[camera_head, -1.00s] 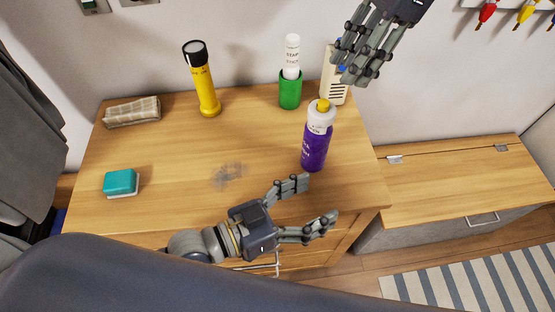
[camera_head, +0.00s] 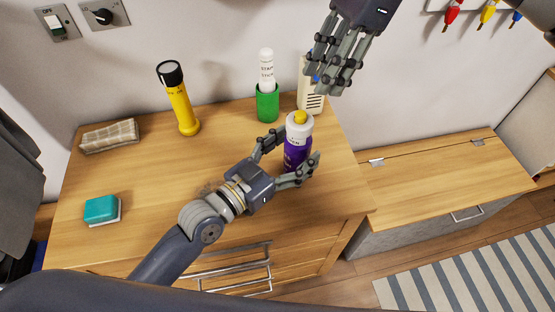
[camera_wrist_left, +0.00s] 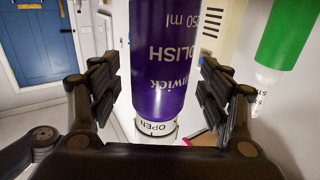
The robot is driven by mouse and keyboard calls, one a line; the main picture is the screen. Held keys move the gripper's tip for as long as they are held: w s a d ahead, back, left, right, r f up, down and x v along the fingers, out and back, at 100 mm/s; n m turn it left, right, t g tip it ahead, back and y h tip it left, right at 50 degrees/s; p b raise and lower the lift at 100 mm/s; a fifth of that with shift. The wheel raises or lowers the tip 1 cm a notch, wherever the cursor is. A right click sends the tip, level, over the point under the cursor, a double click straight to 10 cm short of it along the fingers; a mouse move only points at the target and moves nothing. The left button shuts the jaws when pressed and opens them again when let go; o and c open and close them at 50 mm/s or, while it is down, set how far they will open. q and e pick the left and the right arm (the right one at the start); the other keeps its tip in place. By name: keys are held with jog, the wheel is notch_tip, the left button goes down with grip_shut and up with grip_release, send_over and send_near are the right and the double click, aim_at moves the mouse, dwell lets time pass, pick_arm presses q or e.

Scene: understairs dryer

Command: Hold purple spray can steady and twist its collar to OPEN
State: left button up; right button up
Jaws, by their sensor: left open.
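The purple spray can (camera_head: 298,152) stands upright near the right end of the wooden cabinet top, with a white collar (camera_head: 299,128) and a yellow top. My left gripper (camera_head: 292,155) is open, its fingers on either side of the can's body. In the left wrist view the can (camera_wrist_left: 180,60) appears inverted between the spread fingers, with gaps visible on both sides. There the white collar (camera_wrist_left: 157,128) shows the word OPEN. My right gripper (camera_head: 333,84) is empty, above and to the right of the can, its fingers pointing down and looking spread.
A green cup-like holder (camera_head: 267,103) with a white stick and a cream box (camera_head: 312,98) stand behind the can. A yellow flashlight (camera_head: 180,105), a folded cloth (camera_head: 109,136) and a teal sponge (camera_head: 102,209) are further left. The cabinet top's middle is free.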

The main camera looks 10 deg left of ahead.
pick_arm(q)
jog(key=shift+w+d, duration=0.5)
jog(key=shift+w, duration=0.05)
